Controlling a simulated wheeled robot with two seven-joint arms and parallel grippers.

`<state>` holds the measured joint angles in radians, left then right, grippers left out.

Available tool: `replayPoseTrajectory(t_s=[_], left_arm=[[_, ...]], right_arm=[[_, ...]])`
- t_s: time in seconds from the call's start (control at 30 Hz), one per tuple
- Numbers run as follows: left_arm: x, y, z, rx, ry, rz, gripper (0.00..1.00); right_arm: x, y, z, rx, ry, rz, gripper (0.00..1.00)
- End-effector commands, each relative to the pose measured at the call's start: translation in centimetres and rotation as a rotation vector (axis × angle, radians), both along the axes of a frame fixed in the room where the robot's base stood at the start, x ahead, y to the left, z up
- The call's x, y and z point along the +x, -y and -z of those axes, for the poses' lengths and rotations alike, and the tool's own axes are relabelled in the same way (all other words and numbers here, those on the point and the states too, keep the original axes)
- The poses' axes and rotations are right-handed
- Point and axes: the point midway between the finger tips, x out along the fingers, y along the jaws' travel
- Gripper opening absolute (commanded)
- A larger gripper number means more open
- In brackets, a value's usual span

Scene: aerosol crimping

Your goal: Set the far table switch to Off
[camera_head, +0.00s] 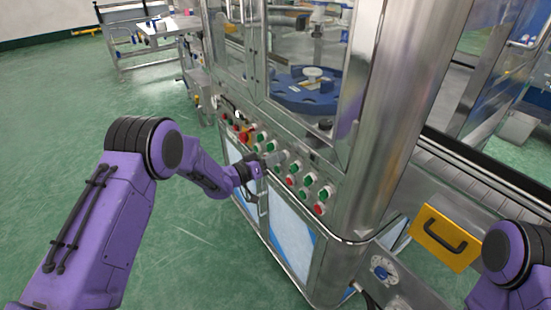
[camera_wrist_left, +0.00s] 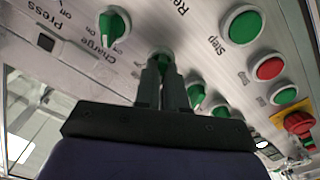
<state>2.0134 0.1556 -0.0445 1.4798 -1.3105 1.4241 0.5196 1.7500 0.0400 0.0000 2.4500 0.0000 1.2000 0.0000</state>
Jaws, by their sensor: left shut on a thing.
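My left gripper (camera_head: 270,160) reaches the button panel (camera_head: 325,168) on the front of the machine in the head view. In the left wrist view my left gripper (camera_wrist_left: 162,68) has its two fingers shut on a green rotary switch (camera_wrist_left: 161,56). The fingers hide most of this switch, so its pointing direction and its label cannot be read. Another green switch (camera_wrist_left: 114,25) sits to its left near the words "Charge" and "On". More green switches (camera_wrist_left: 195,95) stand to its right. My right gripper is outside both views.
The panel also carries green buttons (camera_wrist_left: 243,25), a red button (camera_wrist_left: 268,68) and a red emergency stop (camera_wrist_left: 298,123) on yellow. A blue rotary table (camera_head: 305,92) stands behind the machine's glass. A yellow panel with a handle (camera_head: 444,238) is at right. Green floor lies open at left.

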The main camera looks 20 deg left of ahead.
Motion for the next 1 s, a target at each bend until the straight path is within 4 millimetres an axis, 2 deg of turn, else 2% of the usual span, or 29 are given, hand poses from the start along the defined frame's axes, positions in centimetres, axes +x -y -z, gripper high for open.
replayPoseTrajectory(t_s=[0.03,0.1,0.47,0.8,1.0], left_arm=[[0.0,0.0,0.1,-0.003,-0.002,-0.001,0.13],[0.0,0.0,0.1,-0.003,-0.002,-0.001,0.35],[-0.5,-0.4,0.1,-0.001,-0.002,-0.001,0.35],[-6.4,-5.1,0.2,-0.004,-0.002,-0.004,0.35],[-8.2,-6.4,0.1,-0.002,0.000,-0.002,0.35]], right_arm=[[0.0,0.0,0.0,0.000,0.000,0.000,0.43],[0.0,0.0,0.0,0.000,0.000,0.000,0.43],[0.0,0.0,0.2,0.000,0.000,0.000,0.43],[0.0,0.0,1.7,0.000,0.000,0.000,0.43],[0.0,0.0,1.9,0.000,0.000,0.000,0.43]])
